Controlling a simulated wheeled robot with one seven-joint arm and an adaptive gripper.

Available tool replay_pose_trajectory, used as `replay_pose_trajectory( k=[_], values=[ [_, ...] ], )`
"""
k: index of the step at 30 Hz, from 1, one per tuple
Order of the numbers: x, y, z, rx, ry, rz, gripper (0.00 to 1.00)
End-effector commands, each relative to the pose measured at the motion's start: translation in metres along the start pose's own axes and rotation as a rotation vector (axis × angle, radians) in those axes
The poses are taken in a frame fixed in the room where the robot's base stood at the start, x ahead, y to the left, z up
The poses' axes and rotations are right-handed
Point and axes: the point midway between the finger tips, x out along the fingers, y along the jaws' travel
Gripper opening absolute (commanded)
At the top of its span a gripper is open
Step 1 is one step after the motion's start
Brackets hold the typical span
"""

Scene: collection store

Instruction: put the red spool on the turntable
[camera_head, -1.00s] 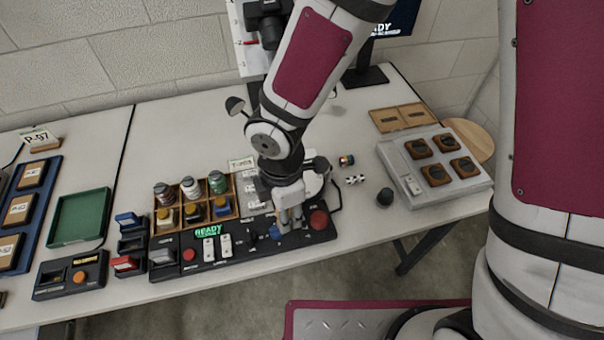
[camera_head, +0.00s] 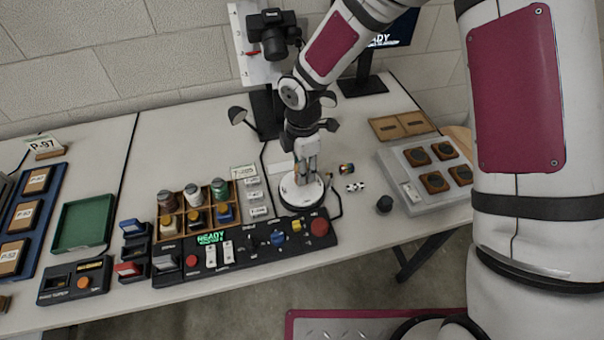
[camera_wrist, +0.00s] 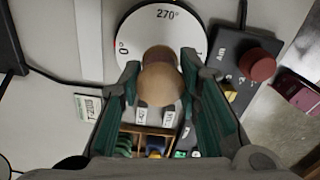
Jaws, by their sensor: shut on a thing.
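My gripper (camera_head: 303,179) is upright over the white turntable (camera_head: 287,194) in the head view. In the wrist view its two fingers (camera_wrist: 160,92) are shut on a spool (camera_wrist: 160,85), seen end-on with a round tan end and a darker brown part beyond. No red shows on it from here, and the fingers hide it in the head view. The turntable also shows in the wrist view (camera_wrist: 150,28), with 0 and 270° marks, just past the spool. I cannot tell whether the spool touches the disc.
A black control panel (camera_head: 265,245) with a red button (camera_head: 319,227) stands in front of the turntable. A wooden crate (camera_head: 237,208) of small containers is to the left. A camera (camera_head: 273,35) on a stand is behind.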

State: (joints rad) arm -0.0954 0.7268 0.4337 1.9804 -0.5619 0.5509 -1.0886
Motion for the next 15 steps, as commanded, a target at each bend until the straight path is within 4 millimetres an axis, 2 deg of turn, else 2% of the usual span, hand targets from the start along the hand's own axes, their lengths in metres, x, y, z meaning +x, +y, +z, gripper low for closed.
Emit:
replay_pose_trajectory(
  k=[3, 5, 15],
  values=[
    [0.019, -0.002, -0.002, -0.003, 0.001, -0.005, 0.08],
    [0.024, -0.002, -0.002, -0.002, 0.0, -0.003, 0.08],
    [0.028, -0.001, -0.001, -0.002, 0.0, -0.002, 0.07]
  ],
)
